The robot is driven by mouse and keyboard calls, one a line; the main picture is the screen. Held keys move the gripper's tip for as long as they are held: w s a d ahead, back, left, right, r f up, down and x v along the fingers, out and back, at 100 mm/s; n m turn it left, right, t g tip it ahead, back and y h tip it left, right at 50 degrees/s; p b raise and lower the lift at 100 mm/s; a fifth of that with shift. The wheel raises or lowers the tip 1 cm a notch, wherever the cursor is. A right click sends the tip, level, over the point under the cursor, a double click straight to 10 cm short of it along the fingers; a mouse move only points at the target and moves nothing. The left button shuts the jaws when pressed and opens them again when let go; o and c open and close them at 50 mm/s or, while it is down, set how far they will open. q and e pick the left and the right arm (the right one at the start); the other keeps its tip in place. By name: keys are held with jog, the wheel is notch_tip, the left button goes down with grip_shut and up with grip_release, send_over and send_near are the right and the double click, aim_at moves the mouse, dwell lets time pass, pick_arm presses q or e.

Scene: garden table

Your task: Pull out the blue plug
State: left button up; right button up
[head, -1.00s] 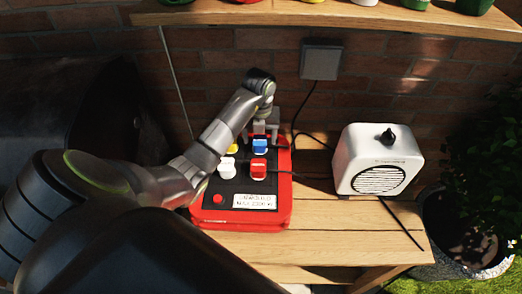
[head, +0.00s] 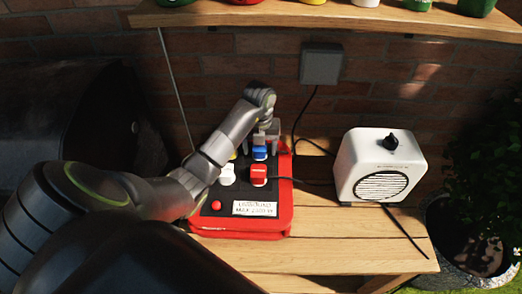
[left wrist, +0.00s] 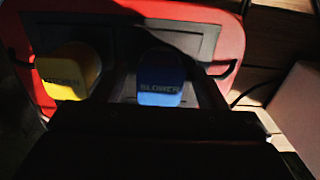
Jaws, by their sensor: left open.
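The blue plug (head: 260,153) stands in the back row of a red power box with a black top (head: 285,215). In the left wrist view the blue plug (left wrist: 162,85) is labelled "BLOWER" and sits near the middle. My left gripper (head: 263,139) is open, right at the far side of the blue plug and partly overlapping it in the head view. I cannot tell whether it touches the plug. A yellow plug (left wrist: 70,78) stands beside the blue one, mostly hidden by my arm in the head view. My right gripper is not in view.
A red plug (head: 258,174) and a white plug (head: 227,174) stand in front of the blue one. A white heater-like appliance (head: 377,165) stands to the right on the wooden table (head: 340,255). Dark cables run by the box. A brick wall and grey wall box (head: 321,64) are behind.

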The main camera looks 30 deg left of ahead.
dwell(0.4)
pick_arm(q)
jog(key=c, duration=1.4)
jog(key=shift+r+p, duration=2.45)
jog(key=shift+r, duration=0.6)
